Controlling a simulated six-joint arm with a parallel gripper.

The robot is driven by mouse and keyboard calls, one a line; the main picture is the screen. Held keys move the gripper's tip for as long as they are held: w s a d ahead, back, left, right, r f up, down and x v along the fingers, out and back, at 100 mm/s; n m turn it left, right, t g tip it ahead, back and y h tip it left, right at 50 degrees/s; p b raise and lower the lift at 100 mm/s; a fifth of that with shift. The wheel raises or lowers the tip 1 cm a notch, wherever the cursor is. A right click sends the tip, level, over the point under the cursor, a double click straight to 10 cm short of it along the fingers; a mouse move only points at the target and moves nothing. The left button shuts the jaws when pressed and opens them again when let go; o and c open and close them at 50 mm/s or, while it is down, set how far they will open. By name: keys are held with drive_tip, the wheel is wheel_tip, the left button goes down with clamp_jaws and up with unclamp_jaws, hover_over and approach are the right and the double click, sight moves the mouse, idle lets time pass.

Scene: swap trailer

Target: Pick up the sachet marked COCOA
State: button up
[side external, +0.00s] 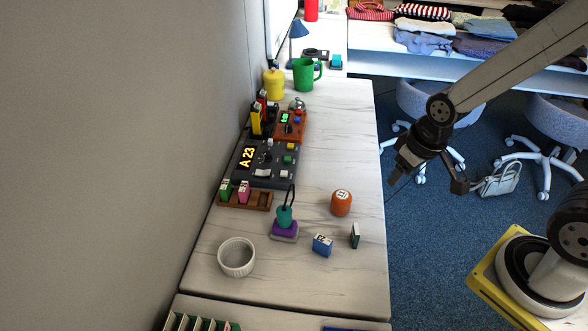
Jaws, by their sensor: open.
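I cannot make out the word COCOA on anything, so I cannot tell which thing is the sachet. A slotted pale rack (187,323) at the bottom left edge, cut off by the frame, has thin upright dividers or packets in green and white. My gripper (428,176) is open and empty. It hangs in the air, in the picture to the right of the white counter (340,281), over the blue carpet.
On the counter stand a white ramekin (237,257), a blue marked block (322,245), a small dark green block (355,235), an orange marked cylinder (341,203), a teal-handled stamp (285,216) and a control panel (265,160). A green mug (304,74) stands farther back.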

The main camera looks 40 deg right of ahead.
drive_tip(key=o, duration=0.4)
drive_tip(key=shift+o, duration=0.2)
drive_tip(key=w+d+f+n+t, duration=0.2)
drive_tip(key=w+d+f+n, duration=0.1)
drive_tip(key=w+d+f, duration=0.3)
drive_tip(key=f+n+y, duration=0.1)
drive_tip(key=f+n, duration=0.1)
drive_tip(key=f, duration=0.2)
drive_tip(key=f+n+t+y, duration=0.1)
drive_tip(key=f+n+y, duration=0.1)
drive_tip(key=f, duration=0.2)
drive_tip(key=f+n+t+y, duration=0.1)
drive_tip(key=f+n+y, duration=0.1)
drive_tip(key=f, duration=0.3)
drive_tip(key=shift+w+d, duration=0.15)
drive_tip(key=shift+w, duration=0.1)
drive_tip(key=s+a+f+y, duration=0.1)
drive_tip(key=s+a+f+n+y, duration=0.1)
drive_tip(key=s+y, duration=0.1)
drive_tip(key=s+a+t+y, duration=0.1)
drive_tip(key=y, duration=0.1)
drive_tip(key=shift+s+a+f+n, duration=0.15)
drive_tip(key=shift+s+f+n, duration=0.15)
drive_tip(key=shift+s+f, duration=0.1)
drive_tip(key=shift+s+a+y, duration=0.35)
drive_tip(key=shift+s+y, duration=0.1)
drive_tip(key=shift+y, duration=0.05)
